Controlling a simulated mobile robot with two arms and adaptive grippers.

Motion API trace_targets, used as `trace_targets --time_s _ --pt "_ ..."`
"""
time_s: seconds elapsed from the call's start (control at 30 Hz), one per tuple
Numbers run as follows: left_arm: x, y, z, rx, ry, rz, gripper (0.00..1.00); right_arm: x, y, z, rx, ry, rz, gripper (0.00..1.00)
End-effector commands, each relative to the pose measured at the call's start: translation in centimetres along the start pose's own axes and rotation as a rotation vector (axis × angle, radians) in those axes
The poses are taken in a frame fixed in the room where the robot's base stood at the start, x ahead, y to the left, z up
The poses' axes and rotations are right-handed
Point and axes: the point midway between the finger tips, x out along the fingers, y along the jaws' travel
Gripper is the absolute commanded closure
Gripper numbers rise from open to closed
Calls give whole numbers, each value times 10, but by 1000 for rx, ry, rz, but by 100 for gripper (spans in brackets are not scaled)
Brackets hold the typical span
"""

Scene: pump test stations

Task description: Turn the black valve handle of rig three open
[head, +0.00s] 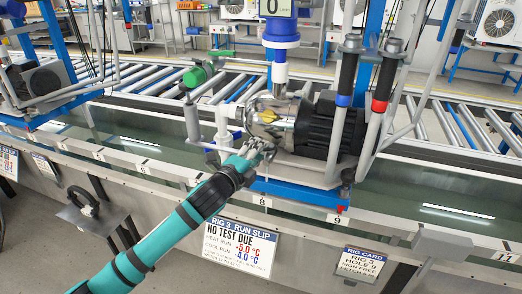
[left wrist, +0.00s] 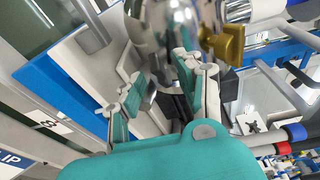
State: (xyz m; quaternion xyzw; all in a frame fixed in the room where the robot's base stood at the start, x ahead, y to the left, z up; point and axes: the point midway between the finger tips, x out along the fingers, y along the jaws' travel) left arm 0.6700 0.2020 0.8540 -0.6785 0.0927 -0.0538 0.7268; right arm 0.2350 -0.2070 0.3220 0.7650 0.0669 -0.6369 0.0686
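Rig three's pump, with a shiny metal head (head: 272,118) and a black motor (head: 325,128), stands on a blue base above the slip headed "RIG 3 RUN SLIP" (head: 240,247). My left gripper (head: 258,150) is at the near side of the metal head. In the left wrist view its fingers (left wrist: 160,72) are spread below the shiny metal body (left wrist: 170,30). A dark bar (left wrist: 180,105) shows between them; I cannot tell whether it is the black valve handle or whether it is touched. No black handle shows clearly. My right gripper is not in view.
A green valve handle (head: 200,74) sits left of the pump. A brass fitting (left wrist: 228,45) is close to the right finger. Upright hoses with blue and red (head: 380,104) bands stand at the right. A roller conveyor (head: 455,125) runs behind. A rig card (head: 362,264) hangs in front.

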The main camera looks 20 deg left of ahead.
Motion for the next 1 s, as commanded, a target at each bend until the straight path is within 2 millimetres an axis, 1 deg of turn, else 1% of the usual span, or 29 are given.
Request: trace_targets --time_s 0.03,0.1,0.2,0.5,0.57,0.7,0.8,1.0 --pt "7 0 0 -1 -1 -1 64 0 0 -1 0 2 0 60" --pt "13 0 0 -1 0 -1 64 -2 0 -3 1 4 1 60" --pt "19 0 0 -2 1 -1 64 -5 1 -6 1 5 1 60" --pt "21 0 0 -1 1 0 64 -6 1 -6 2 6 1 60" --pt "20 0 0 -1 1 0 71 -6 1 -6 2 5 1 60" --pt "20 0 0 -1 0 0 89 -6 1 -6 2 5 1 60" --pt "20 0 0 -1 0 0 100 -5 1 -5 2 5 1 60" --pt "20 1 0 -1 -1 1 100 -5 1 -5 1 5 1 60"
